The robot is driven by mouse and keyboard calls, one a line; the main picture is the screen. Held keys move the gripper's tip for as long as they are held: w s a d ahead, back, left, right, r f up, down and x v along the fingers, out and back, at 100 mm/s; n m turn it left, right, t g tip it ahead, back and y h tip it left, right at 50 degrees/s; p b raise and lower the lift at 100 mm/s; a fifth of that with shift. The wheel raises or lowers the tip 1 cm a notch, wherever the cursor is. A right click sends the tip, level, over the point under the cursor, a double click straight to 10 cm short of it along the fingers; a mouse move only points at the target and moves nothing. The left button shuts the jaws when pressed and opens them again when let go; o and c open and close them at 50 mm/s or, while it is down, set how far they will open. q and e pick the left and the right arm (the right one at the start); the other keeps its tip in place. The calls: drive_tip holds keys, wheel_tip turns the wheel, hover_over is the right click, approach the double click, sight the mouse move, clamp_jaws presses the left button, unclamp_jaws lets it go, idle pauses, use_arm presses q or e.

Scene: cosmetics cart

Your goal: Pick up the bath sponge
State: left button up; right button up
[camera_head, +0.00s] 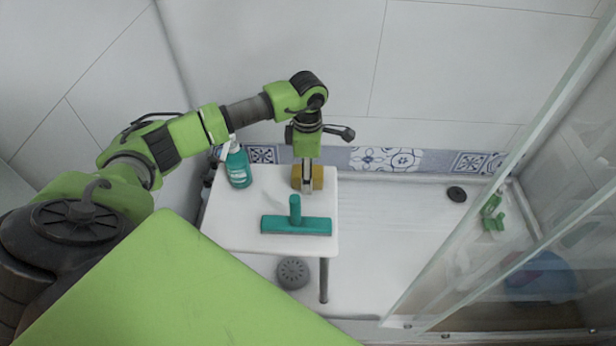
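The bath sponge (318,177) is yellow-brown and is at the far right part of a white table, near the tiled wall. My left gripper (307,179) comes down from above at the sponge. Its narrow fingers cover the middle of the sponge, and yellow shows on both sides of them. The fingers are seen edge-on, so I cannot tell whether they are open or closed on it. Whether the sponge touches the tabletop is also unclear. My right gripper is not in view.
On the white table (230,222) are a teal squeegee (296,225) in front of the sponge and a teal bottle (238,166) to its left. A glass panel (500,185) stands at right. A grey round drain (293,273) lies below the table.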

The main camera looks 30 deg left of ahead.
use_arm(q)
drive_tip(key=shift+c, duration=0.5)
drive_tip(key=c, duration=1.1)
